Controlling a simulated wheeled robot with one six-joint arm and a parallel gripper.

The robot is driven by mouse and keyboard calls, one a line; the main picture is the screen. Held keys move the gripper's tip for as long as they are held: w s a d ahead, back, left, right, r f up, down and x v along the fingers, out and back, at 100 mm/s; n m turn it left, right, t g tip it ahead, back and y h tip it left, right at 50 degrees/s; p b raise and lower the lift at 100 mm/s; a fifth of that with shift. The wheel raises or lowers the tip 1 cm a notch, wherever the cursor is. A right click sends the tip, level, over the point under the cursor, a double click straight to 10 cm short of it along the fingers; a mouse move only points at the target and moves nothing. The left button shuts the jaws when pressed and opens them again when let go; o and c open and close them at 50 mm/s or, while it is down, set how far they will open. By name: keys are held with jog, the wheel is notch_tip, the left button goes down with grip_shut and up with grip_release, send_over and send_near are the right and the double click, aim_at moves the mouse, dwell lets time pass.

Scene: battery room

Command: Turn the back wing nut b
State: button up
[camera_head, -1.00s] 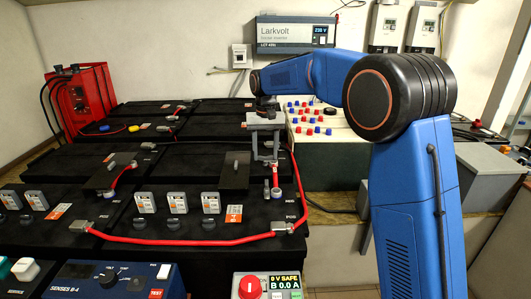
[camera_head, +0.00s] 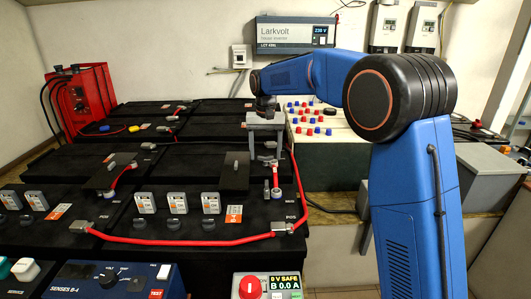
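My gripper (camera_head: 267,148) points down over the back right battery terminal, with its two fingers apart and nothing seen between them. A small grey metal fitting (camera_head: 269,161), which looks like the back wing nut, shows just below the fingertips at the upper end of a short red cable (camera_head: 275,176). The gap between fingers and nut is too small to judge, and the nut's wings are not clear. The cable's lower end lies on a dark terminal (camera_head: 277,194) nearer the front.
Black batteries (camera_head: 193,160) fill the bench. A long red cable (camera_head: 190,241) loops around the front and right. A box with red and blue caps (camera_head: 330,148) stands behind right. A red charger (camera_head: 82,100) stands back left. A control box (camera_head: 267,286) reads 0 V SAFE.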

notch_tip(320, 180, up, 17)
jog(key=shift+r, duration=0.2)
dwell(0.5)
jog(key=shift+d, duration=0.1)
jog(key=s+d+t, duration=0.2)
jog(key=s+d, duration=1.6)
jog(key=s, duration=0.3)
jog(key=s+d+f+t, duration=0.1)
jog(key=s+d+f, duration=0.3)
jog(key=s+f, duration=0.6)
jog(key=s+d+f+t, duration=0.1)
jog(key=s+d+f, duration=0.4)
jog(key=s+f, duration=0.4)
jog(key=s, duration=0.6)
jog(key=shift+d+f+t, duration=0.15)
jog(key=shift+f+t, duration=0.2)
jog(key=shift+t, duration=0.05)
